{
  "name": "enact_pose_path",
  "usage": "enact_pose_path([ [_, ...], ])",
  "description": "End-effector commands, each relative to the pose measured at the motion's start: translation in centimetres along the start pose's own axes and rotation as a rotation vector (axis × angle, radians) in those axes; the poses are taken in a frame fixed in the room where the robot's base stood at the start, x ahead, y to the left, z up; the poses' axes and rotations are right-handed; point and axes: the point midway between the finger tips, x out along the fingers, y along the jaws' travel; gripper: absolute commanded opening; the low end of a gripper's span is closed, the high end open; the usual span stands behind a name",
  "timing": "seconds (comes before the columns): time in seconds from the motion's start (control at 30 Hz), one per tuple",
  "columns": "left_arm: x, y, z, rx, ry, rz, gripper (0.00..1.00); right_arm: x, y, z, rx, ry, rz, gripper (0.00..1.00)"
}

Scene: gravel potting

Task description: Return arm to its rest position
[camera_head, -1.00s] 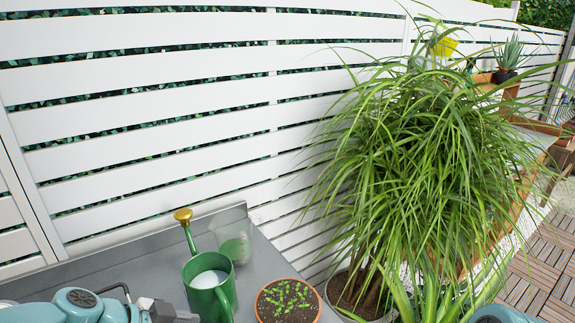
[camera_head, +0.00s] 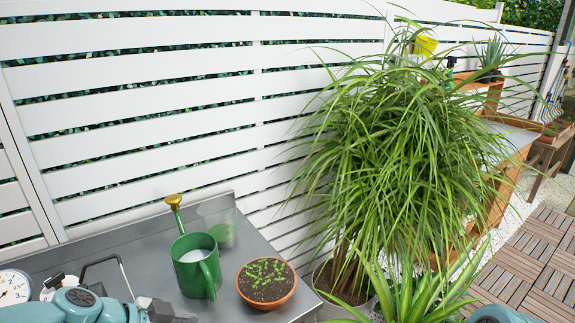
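My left arm comes in at the lower left, teal and grey. Its dark gripper (camera_head: 168,312) is low in the view, to the left of the green watering can, apart from it in the picture. The fingertips are too small and cut off to tell whether they are open or shut. A teal part of my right arm shows at the bottom edge on the right. My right gripper is out of the picture.
The grey metal table (camera_head: 130,255) holds a green watering can (camera_head: 197,268), a clear cup (camera_head: 220,226), a terracotta pot of seedlings (camera_head: 266,283) and a round dial (camera_head: 12,288). A big grassy plant (camera_head: 410,150) stands right. A white slatted fence (camera_head: 150,100) is behind.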

Motion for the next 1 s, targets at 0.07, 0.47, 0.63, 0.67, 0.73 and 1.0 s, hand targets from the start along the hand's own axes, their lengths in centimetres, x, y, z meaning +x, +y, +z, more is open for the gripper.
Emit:
enact_pose_path([
  [0.07, 0.0, -0.1, 0.0, 0.0, 0.0, 0.0, 0.5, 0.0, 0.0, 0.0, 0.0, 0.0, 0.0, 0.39],
  [0.47, 6.4, 1.0, 7.8, -0.316, -0.21, -0.001, 0.5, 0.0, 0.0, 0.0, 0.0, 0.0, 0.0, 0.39],
  [0.63, 10.0, 3.0, 12.8, -0.501, -0.333, -0.029, 0.5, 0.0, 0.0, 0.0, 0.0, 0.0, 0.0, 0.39],
  [0.67, 10.7, 3.5, 13.7, -0.537, -0.355, -0.037, 0.5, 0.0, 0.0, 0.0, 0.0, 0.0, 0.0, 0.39],
  [0.73, 12.3, 5.0, 16.3, -0.629, -0.41, -0.058, 0.5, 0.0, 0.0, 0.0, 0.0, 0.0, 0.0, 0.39],
  [1.0, 17.8, 14.0, 24.8, -1.036, -0.533, -0.148, 0.5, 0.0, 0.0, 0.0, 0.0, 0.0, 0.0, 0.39],
])
